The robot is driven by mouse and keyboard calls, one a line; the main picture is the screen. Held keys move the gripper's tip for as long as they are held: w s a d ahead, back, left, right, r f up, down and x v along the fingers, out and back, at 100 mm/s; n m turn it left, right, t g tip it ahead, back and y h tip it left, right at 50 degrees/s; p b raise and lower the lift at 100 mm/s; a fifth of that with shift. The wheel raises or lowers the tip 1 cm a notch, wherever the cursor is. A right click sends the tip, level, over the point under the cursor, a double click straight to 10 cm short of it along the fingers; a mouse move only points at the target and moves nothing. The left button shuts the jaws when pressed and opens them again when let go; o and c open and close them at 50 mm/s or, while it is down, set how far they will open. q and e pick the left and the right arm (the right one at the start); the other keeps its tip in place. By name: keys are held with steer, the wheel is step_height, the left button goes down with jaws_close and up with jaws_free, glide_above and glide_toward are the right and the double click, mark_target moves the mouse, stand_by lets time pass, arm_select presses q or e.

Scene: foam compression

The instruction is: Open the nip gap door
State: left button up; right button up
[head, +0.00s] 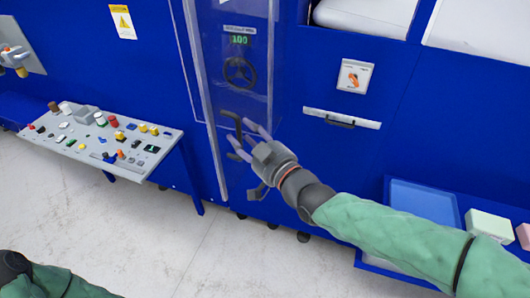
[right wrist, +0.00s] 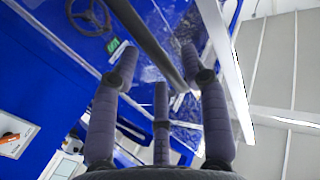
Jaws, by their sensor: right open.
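The nip gap door is a clear panel (head: 205,60) with a pale edge strip, standing upright on the front of the blue machine. Its dark bar handle (head: 234,120) is on the lower part of the panel. My right gripper (head: 245,141) is open at the handle, its fingers pointing toward the door. In the right wrist view the handle (right wrist: 150,42) runs as a dark bar between the spread fingers of the gripper (right wrist: 158,72). I cannot tell whether any finger touches it. My left gripper is out of view; only part of my left arm shows at the lower left.
A handwheel (head: 240,72) and a green display reading 100 (head: 240,40) sit behind the clear panel. The floor in front is clear.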

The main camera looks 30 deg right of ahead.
steer(key=s+d, duration=0.1)
steer(key=s, duration=0.8)
steer(key=shift+s+d, duration=0.15)
steer(key=shift+s, duration=0.15)
steer(key=shift+f, duration=0.1)
steer(key=w+a+f+m+g, duration=0.1)
steer(key=w+a+f+g, duration=0.15)
steer(key=f, duration=0.75)
steer(key=w+a+f+m+g+y, duration=0.1)
steer(key=w+f+g, duration=0.3)
steer(key=f, duration=0.5)
steer(key=w+a+f+m+g, duration=0.1)
steer(key=w+f+g, duration=0.2)
steer(key=f, duration=0.7)
steer(key=s+a+f+g, duration=0.2)
steer(key=s+f, duration=0.3)
steer(key=f, duration=0.3)
steer(key=s+a+f+g, duration=0.3)
steer(key=s+f, duration=0.1)
steer(key=f, duration=0.5)
steer(key=s+a+f+m+g, duration=0.1)
steer(key=s+a+f+g, duration=0.2)
steer(key=f, duration=0.6)
steer(key=s, duration=0.2)
steer(key=shift+s+a+f, duration=0.15)
steer(key=shift+s+a, duration=0.1)
steer(key=shift+s, duration=0.05)
